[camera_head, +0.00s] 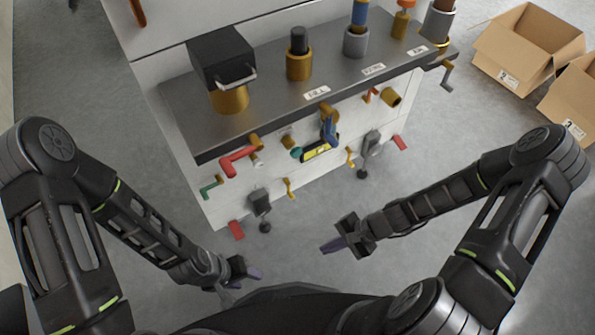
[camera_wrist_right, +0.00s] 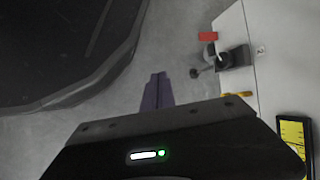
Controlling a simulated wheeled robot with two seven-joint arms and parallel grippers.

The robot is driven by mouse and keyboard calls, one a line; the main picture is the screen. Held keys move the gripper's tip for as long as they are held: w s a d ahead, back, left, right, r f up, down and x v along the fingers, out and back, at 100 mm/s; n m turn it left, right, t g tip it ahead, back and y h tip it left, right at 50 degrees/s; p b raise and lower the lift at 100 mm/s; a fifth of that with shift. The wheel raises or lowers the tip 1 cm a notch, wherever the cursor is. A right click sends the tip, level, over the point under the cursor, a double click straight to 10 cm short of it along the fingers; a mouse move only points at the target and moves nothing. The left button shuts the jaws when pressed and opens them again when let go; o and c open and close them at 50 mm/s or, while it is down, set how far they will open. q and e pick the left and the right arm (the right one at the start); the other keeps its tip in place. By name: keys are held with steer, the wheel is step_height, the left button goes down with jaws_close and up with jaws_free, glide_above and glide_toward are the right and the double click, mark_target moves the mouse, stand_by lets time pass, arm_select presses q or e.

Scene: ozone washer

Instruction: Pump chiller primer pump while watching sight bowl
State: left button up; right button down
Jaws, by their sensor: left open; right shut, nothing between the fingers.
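A white and grey washer cabinet (camera_head: 290,95) carries a row of fittings on its dark top. A black box with a metal handle (camera_head: 222,58) stands on a brass base, beside a brass cylinder with a dark plunger (camera_head: 299,52). A grey cylinder with a blue upper part (camera_head: 356,38) stands further right. I cannot tell which is the primer pump or the sight bowl. My left gripper (camera_head: 250,272) is open, low in front of the cabinet. My right gripper (camera_head: 333,245) is shut and empty, its fingers also showing in the right wrist view (camera_wrist_right: 157,92). Both are apart from the cabinet.
The front face bears a red handle (camera_head: 237,162), a green handle (camera_head: 211,189) and a yellow gauge (camera_head: 320,149), which also shows in the right wrist view (camera_wrist_right: 294,140). Cardboard boxes (camera_head: 527,50) sit at the upper right. Grey floor (camera_head: 440,150) is clear between.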

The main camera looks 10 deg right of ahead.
mark_target(296, 153)
steer(key=w+d+m+t+y+b, duration=0.2)
steer(key=w+y+b, duration=0.15)
steer(key=w, duration=0.25)
arm_select(q)
step_height(296, 153, down, 6)
steer(key=shift+w+a, duration=0.3)
arm_select(e)
steer(key=w+a+r+t+y, duration=0.1)
steer(key=w+r+t+y, duration=0.2)
steer(key=r, duration=0.9)
steer(key=w+y, duration=0.2)
steer(key=w, duration=0.1)
steer(key=shift+t, duration=0.3)
arm_select(q)
steer(key=shift+f, duration=0.1)
steer(key=shift+w+f+b, duration=0.2)
steer(key=shift+f+b, duration=0.75)
steer(key=shift+w+f+b, duration=0.15)
steer(key=shift+f+b, duration=0.75)
steer(key=shift+b, duration=0.05)
arm_select(e)
steer(key=w+a, duration=0.3)
steer(key=w, duration=0.5)
steer(key=shift+w+a, duration=0.15)
